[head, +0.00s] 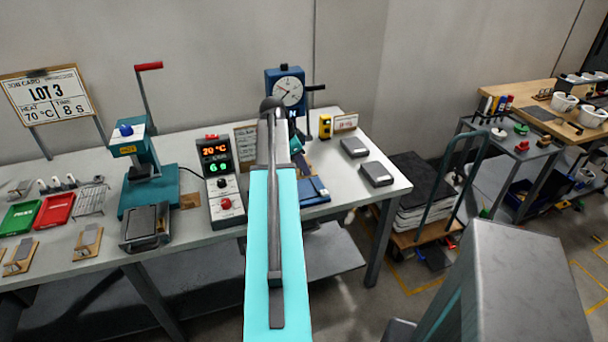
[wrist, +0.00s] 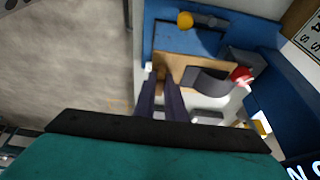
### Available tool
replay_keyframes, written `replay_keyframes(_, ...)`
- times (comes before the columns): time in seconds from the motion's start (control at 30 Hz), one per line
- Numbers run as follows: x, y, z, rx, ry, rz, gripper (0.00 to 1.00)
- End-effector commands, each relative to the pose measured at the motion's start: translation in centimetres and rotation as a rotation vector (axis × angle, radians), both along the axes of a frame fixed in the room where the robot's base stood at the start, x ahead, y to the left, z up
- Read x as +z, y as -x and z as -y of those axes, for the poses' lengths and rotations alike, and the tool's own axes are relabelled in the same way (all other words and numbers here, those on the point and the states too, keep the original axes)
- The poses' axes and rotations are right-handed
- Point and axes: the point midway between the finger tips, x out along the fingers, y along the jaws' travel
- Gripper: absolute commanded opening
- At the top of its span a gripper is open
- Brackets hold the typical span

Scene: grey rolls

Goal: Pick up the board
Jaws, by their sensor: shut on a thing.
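In the wrist view a light wooden board (wrist: 183,68) with a grey curved strip (wrist: 208,82) on it lies at the blue tester (wrist: 150,40). The two dark fingers of my gripper (wrist: 163,84) are close together at the board's left end and shut on it. Part of the board is hidden by the fingers and strip. In the head view my turquoise arm covers the gripper and this board, in front of the blue gauge stand (head: 313,190). Two similar boards, a nearer one (head: 87,243) and one at the left edge (head: 20,258), lie on the bench.
The bench (head: 345,190) carries a teal press (head: 148,190), a control box (head: 222,185), green (head: 20,216) and red (head: 58,210) trays, and a wire rack (head: 92,197). Two grey blocks lie to the right. A loaded cart (head: 415,215) stands beside the bench.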

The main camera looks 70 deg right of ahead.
Motion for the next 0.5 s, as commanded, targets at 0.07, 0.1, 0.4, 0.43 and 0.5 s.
replay_keyframes(0.07,0.35,-0.01,0.04,-0.001,0.001,0.001,0.00)
replay_keyframes(0.1,0.47,0.00,0.04,-0.001,0.001,0.001,0.00)
replay_keyframes(0.4,0.63,0.01,0.01,0.000,0.001,0.001,0.00)
replay_keyframes(0.43,0.63,0.01,0.01,0.000,0.001,0.001,0.00)
replay_keyframes(0.5,0.62,0.06,0.01,-0.001,0.000,0.000,0.00)
